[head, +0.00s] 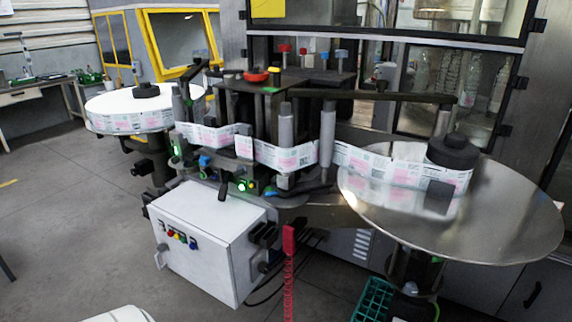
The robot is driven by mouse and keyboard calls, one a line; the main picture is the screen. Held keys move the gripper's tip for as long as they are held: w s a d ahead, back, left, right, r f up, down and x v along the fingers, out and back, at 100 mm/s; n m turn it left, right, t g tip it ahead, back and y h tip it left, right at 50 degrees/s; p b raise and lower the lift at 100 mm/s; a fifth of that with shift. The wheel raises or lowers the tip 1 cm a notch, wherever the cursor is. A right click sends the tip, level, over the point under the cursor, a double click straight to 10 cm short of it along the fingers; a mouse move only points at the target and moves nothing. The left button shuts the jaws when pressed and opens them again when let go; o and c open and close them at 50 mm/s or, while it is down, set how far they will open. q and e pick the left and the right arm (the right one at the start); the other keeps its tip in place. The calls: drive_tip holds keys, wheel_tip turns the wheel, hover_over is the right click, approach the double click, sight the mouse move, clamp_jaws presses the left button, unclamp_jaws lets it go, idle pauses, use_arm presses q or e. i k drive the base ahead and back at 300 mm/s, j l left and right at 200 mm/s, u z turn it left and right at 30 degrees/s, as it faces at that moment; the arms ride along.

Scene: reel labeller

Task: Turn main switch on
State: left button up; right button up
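The reel labeller has a white control box (210,240) low in front of it. A row of small coloured buttons (178,236), among them yellow, green, blue and red ones, sits on the box's front face. A grey rotary knob or handle (161,255) stands out at the box's left edge. Another grey knob-like part (264,267) is on its right side, below black connectors (263,235). I cannot tell for sure which part is the main switch, or its position. Neither of my grippers is in view.
A white label reel (145,108) is at the left and a wide metal disc (480,225) juts out at the right. A red chain (289,270) and dark cables hang beside the box. A green crate (373,300) stands below the disc. Floor left of the box is clear.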

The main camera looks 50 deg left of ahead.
sight(263, 267)
drive_tip(key=u, duration=1.65)
drive_tip(key=z, duration=0.1)
